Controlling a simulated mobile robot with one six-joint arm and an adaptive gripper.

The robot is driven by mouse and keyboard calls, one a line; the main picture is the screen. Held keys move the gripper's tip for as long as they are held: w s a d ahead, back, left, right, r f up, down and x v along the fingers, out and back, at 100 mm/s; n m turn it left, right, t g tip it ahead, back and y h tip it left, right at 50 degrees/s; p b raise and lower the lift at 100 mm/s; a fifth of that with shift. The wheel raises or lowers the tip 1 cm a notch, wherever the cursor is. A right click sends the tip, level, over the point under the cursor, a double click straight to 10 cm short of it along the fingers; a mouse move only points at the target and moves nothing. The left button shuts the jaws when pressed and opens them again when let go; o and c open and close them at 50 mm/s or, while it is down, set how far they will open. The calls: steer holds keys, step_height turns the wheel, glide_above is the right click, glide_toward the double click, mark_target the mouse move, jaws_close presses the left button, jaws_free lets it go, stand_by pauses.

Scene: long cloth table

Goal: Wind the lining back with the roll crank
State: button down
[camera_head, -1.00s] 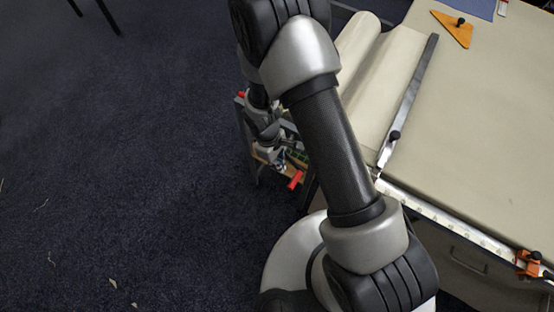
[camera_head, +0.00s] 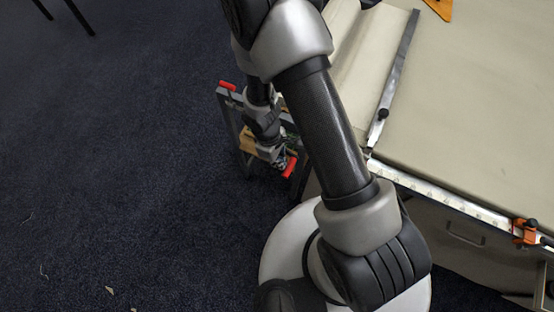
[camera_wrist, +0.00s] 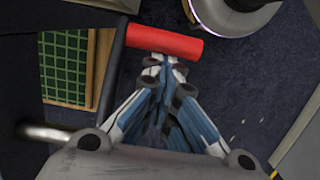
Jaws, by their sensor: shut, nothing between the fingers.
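The crank's red handle (camera_wrist: 165,42) lies across the upper middle of the wrist view, at the end of a dark arm. My gripper (camera_wrist: 158,66) is shut and empty, its fingertips at the handle's lower edge; I cannot tell whether they touch it. In the head view the red handle (camera_head: 290,167) shows at the low stand by the table's end, with my gripper (camera_head: 279,156) close beside it. The pale lining (camera_head: 350,75) forms a rolled or raised fold at the table's left end, partly hidden by my arm.
A metal straightedge (camera_head: 395,80) with a black knob lies on the cloth table (camera_head: 470,110). An orange clamp (camera_head: 525,231) sits on the table's front edge. A second red end (camera_head: 228,86) tops the stand (camera_head: 226,115).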

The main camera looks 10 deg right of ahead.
steer(key=shift+s+d+r+g+h, duration=0.1)
steer(key=shift+d+r+g+h, duration=0.1)
steer(key=shift+g+h, duration=0.15)
stand_by(0.5)
steer(key=h, duration=0.1)
steer(key=r+g+h, duration=0.1)
steer(key=r+g+h+p, duration=0.1)
steer(key=shift+s+d+g+h, duration=0.25)
steer(key=shift+h, duration=0.1)
steer(key=shift+r, duration=0.25)
steer(key=shift+d+r+p, duration=0.1)
steer(key=shift+r+p, duration=0.2)
